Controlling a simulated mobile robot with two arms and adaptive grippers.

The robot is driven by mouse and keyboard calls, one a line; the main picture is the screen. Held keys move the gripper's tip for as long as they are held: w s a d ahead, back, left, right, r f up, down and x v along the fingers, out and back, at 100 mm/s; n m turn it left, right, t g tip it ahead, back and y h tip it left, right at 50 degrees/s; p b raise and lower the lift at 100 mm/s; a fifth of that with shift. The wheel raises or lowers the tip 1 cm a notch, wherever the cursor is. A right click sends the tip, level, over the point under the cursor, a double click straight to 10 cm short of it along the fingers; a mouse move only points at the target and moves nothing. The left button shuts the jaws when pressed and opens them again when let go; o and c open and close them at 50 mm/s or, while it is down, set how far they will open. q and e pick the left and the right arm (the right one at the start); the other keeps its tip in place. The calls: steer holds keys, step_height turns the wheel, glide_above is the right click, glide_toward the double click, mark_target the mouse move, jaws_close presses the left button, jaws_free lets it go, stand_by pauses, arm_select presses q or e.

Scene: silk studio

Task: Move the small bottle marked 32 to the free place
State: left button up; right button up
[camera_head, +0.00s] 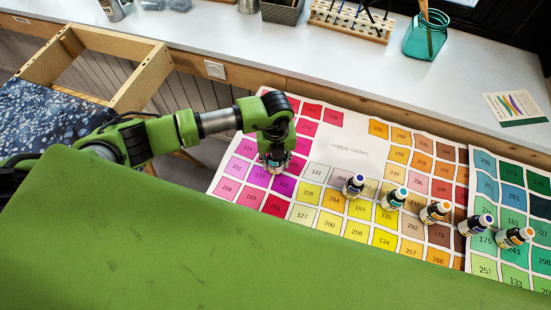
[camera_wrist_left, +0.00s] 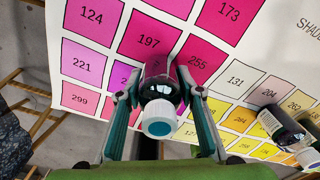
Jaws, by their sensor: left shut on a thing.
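My left gripper (camera_head: 275,157) is shut on a small dark bottle with a pale cap (camera_wrist_left: 160,118), its fingers on either side of it. The bottle is upright over the pink and magenta squares at the left of the shade chart (camera_head: 340,150). Its marking cannot be read, and I cannot tell whether its base touches the chart. My right gripper is out of view.
A green chart (camera_head: 512,190) lies at the right. Behind are a white counter (camera_head: 300,55), a teal jar (camera_head: 425,38), a wooden rack (camera_head: 350,20) and a dark basket (camera_head: 282,11). Chart squares left of the row are clear.

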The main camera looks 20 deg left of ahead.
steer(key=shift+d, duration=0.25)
arm_select(q)
steer(key=shift+f, duration=0.2)
steer(key=o, duration=1.2)
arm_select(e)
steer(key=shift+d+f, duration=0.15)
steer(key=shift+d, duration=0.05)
arm_select(q)
steer(key=shift+r, duration=0.1)
steer(key=shift+r, duration=0.4)
step_height(320, 180, up, 10)
steer(key=b, duration=0.3)
steer(key=shift+r, duration=0.75)
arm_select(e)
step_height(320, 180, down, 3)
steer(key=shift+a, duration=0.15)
